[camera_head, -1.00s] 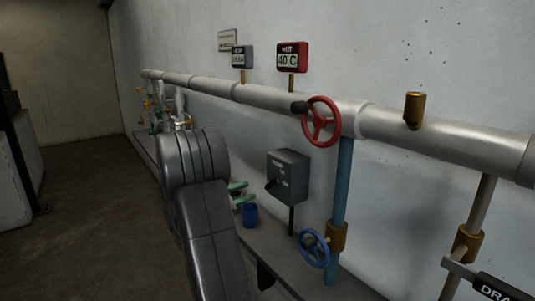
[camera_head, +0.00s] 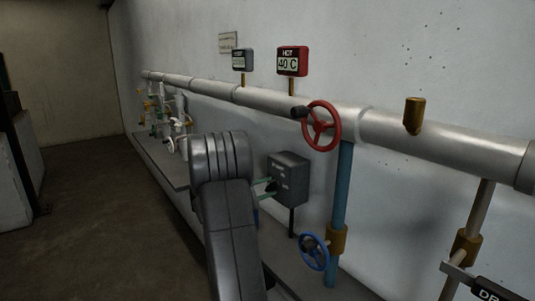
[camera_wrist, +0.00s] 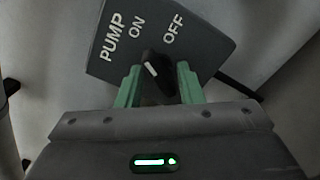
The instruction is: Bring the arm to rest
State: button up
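My gripper (camera_wrist: 160,86) has two green fingers, apart, one on each side of a black knob (camera_wrist: 158,72). I cannot tell whether they touch it. The knob sits on a grey box labelled PUMP (camera_wrist: 205,32), with ON and OFF marks; its white line leans toward ON. In the head view my gripper (camera_head: 265,187) reaches from behind my dark arm to the left face of the grey box (camera_head: 291,178). Part of the gripper is hidden behind the arm.
A large pipe (camera_head: 215,90) runs along the wall with a red handwheel (camera_head: 321,125) above the box. A blue handwheel (camera_head: 314,252) is below, on a blue pipe (camera_head: 342,185). Red HOT 40 C display (camera_head: 292,61) stands above. Clear floor (camera_head: 90,215) lies left.

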jog(key=m+p, duration=0.1)
jog(key=m, duration=0.3)
jog(key=shift+m+p, duration=0.3)
jog(key=shift+p, duration=0.05)
dwell(0.4)
